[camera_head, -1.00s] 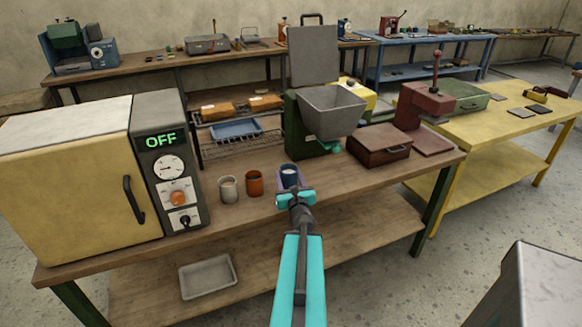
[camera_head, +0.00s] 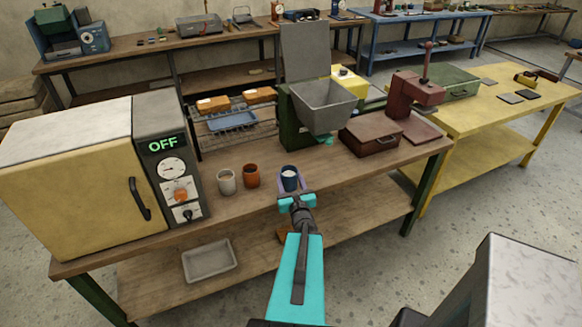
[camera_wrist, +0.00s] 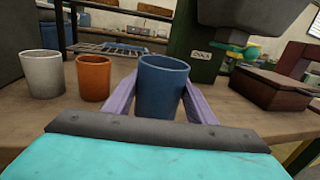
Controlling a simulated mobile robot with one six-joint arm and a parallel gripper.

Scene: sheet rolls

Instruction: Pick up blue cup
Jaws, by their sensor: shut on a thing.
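The blue cup (camera_head: 289,177) stands upright near the front edge of the brown bench, with something whitish inside it in the head view. It also fills the middle of the wrist view (camera_wrist: 163,88). My gripper (camera_head: 291,187) has its two purple fingers on either side of the cup, shut on it. In the wrist view the fingers (camera_wrist: 162,101) press along the cup's left and right sides. The cup's lower part is hidden behind my gripper body, so I cannot tell whether its base touches the bench.
An orange cup (camera_head: 251,176) and a white cup (camera_head: 226,182) stand left of the blue cup. A yellow oven (camera_head: 80,180) stands farther left. A grey hopper machine (camera_head: 322,105) is behind, and a dark red box (camera_head: 371,136) stands to the right.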

